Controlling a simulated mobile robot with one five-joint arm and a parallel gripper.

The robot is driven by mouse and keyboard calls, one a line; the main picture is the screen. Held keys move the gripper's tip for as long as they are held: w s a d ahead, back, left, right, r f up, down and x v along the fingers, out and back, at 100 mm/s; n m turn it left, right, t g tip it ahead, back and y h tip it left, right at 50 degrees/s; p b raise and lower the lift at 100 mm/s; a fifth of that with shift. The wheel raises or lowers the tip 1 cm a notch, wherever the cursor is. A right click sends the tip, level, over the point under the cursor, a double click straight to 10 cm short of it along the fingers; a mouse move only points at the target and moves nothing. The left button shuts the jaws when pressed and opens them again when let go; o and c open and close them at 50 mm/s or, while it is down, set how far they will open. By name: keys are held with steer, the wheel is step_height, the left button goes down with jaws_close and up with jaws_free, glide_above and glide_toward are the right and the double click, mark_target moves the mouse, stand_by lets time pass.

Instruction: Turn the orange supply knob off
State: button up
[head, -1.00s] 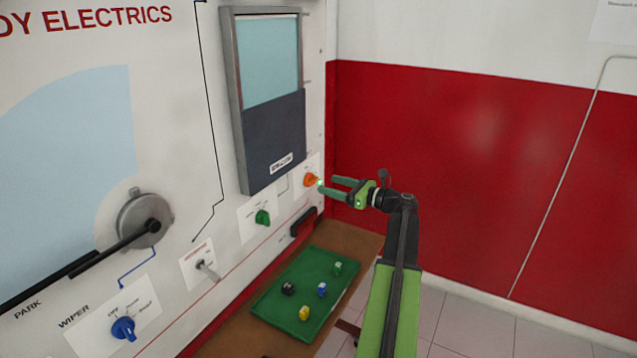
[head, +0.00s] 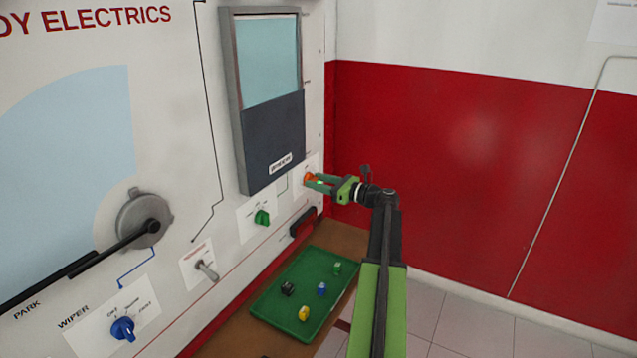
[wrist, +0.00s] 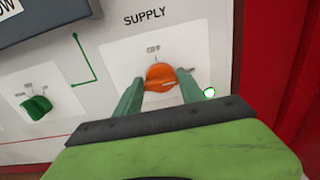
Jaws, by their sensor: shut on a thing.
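The orange supply knob (head: 309,178) is on the right side of the white panel. In the wrist view the orange knob (wrist: 160,77) sits under the SUPPLY label, with OFF printed just above it. My gripper (head: 313,182) reaches the panel from the right; in the wrist view its green fingers (wrist: 161,88) stand on either side of the knob. The gripper is shut on the knob. The knob's lighter grip bar looks roughly sideways, not pointing up at OFF; its exact setting is hard to read.
A green knob (head: 262,217) is left of the supply knob. A dark window unit (head: 275,140) juts out above. A green tray (head: 270,302) with several small coloured pieces lies below. A red wall (head: 460,150) stands to the right.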

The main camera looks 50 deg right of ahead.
steer(key=c, duration=0.3)
steer(key=n, duration=1.7)
steer(key=shift+a+f+n, duration=0.25)
steer(key=shift+f+n, duration=0.05)
steer(key=shift+n, duration=0.1)
stand_by(0.5)
steer(key=o, duration=1.4)
steer(key=shift+c, duration=0.2)
